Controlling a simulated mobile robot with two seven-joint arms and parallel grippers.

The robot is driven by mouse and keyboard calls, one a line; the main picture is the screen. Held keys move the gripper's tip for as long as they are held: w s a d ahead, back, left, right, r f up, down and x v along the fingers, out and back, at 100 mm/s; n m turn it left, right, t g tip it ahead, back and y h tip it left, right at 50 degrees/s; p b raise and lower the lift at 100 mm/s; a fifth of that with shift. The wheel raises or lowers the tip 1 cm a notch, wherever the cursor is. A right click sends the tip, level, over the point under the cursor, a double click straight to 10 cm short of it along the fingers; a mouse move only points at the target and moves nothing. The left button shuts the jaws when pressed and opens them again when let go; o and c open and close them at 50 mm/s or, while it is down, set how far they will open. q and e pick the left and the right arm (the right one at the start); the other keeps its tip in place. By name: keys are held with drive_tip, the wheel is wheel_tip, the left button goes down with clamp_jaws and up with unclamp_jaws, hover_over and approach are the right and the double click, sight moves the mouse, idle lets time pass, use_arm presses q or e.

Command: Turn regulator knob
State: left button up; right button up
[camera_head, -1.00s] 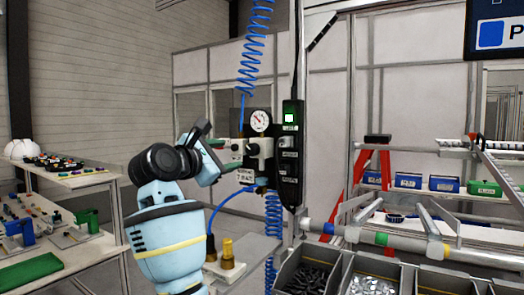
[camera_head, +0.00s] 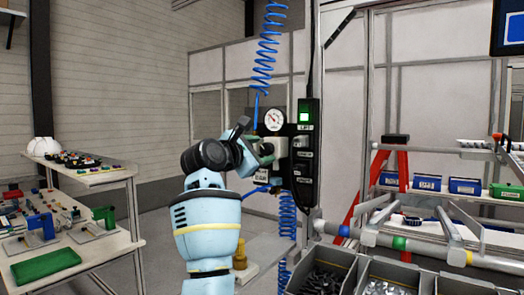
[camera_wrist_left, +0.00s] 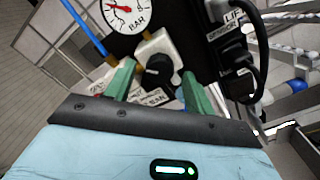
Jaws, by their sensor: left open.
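The regulator knob (camera_wrist_left: 158,72) is black and ribbed, on a pale regulator body below a round pressure gauge marked BAR (camera_wrist_left: 125,14). In the left wrist view my left gripper (camera_wrist_left: 160,85) is open, with one green finger on each side of the knob. A gap shows between the knob and each finger; I cannot tell how deep the fingers reach. My right gripper is not in view.
A black control box with a green light (camera_head: 305,117) stands right beside the regulator. Blue coiled hoses hang above and below it. Metal-part bins (camera_head: 325,270) stand at lower right. A table with a green tray (camera_head: 47,264) is at left.

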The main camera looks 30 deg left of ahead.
use_arm(q)
drive_tip(key=shift+w+d, duration=0.1)
drive_tip(key=shift+w, duration=0.55)
drive_tip(key=c, duration=1)
